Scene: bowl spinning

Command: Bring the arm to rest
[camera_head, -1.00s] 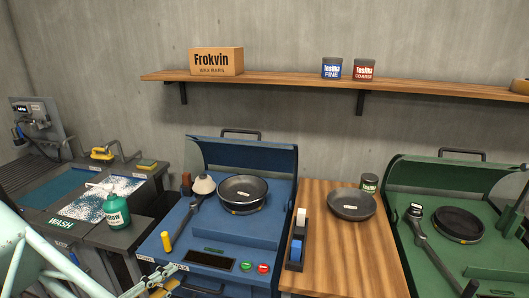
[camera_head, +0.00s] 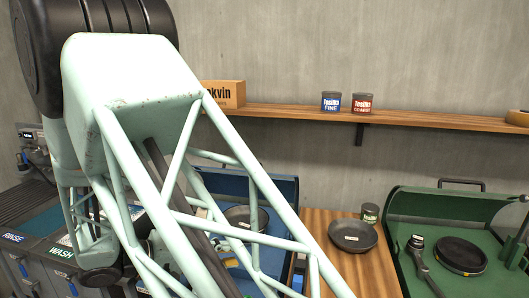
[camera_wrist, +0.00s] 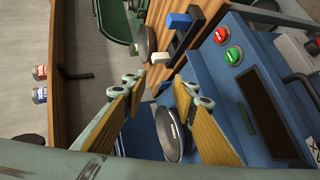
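My gripper (camera_wrist: 160,92) shows in the wrist view with its two yellow-padded fingers spread apart, open, with nothing between the tips. Beyond the fingers a dark bowl (camera_wrist: 172,135) sits in the blue machine (camera_wrist: 213,75), apart from the gripper. In the head view my pale green arm (camera_head: 135,75) fills the left half and covers much of the blue machine (camera_head: 283,187). The bowl there (camera_head: 240,214) shows only partly behind the arm's struts. The gripper itself is hidden in the head view.
A dark pan (camera_head: 352,234) and a small can (camera_head: 370,213) stand on the wooden table (camera_head: 345,280). The green machine (camera_head: 420,208) is at right. A wall shelf (camera_head: 440,119) holds a box (camera_head: 229,95), a blue can (camera_head: 331,101) and a red can (camera_head: 362,102).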

